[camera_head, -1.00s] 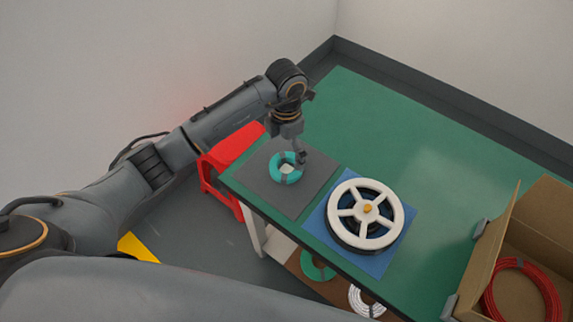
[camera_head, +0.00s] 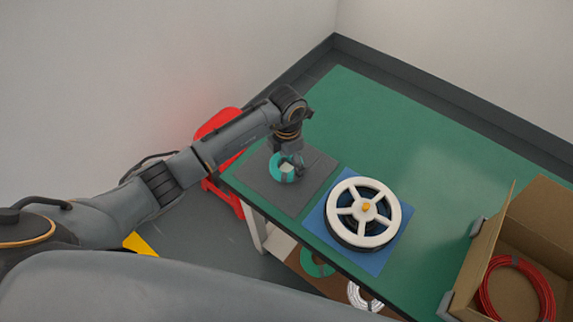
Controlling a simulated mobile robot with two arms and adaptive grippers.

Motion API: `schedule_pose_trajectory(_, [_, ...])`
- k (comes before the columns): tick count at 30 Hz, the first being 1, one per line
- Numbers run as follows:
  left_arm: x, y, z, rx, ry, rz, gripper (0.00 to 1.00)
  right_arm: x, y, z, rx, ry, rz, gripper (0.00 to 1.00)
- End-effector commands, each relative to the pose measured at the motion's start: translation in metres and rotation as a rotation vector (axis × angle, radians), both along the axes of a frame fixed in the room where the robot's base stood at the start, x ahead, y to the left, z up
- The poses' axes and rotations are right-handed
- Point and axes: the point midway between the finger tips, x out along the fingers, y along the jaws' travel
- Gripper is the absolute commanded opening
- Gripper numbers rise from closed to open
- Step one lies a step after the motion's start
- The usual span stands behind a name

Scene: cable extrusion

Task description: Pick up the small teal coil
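The small teal coil (camera_head: 273,167) lies flat on a dark grey mat (camera_head: 300,199) at the near left of the green table. A dark tie shows on its near side. My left gripper (camera_head: 293,166) points down at the coil from above. It covers the coil's far side, and one finger shows beside the coil's right rim. The other finger is hidden, so I cannot tell how wide it is or whether it touches the coil. My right gripper is not in view.
A white-flanged spool (camera_head: 364,212) sits on a blue mat (camera_head: 380,262) right of the coil. An open cardboard box (camera_head: 482,262) at the right holds a red coil (camera_head: 515,290). A green coil (camera_head: 316,262) and a white coil (camera_head: 364,298) lie below the table. The far tabletop (camera_head: 400,140) is clear.

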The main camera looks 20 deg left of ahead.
Motion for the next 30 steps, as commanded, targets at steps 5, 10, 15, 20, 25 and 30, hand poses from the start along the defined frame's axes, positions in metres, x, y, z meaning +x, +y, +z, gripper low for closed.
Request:
schedule_pose_trajectory(5, [0.000,0.000,0.000,0.000,0.000,0.000,0.39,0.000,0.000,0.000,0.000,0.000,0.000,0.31])
schedule_pose_trajectory(10, [0.000,0.000,0.001,0.000,-0.001,0.000,0.39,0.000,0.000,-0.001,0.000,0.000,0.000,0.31])
schedule_pose_trajectory(15, [0.001,0.000,0.011,0.001,-0.005,-0.002,0.39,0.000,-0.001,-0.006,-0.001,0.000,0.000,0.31])
schedule_pose_trajectory(20, [-0.004,0.000,0.037,0.000,-0.004,-0.003,0.39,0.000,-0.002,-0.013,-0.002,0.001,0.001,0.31])
schedule_pose_trajectory(25, [-0.034,-0.003,0.071,0.001,-0.006,-0.006,0.39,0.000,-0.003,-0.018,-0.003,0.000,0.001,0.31])
schedule_pose_trajectory(30, [-0.071,-0.006,0.098,0.002,-0.003,-0.005,0.39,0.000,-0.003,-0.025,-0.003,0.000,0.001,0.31])
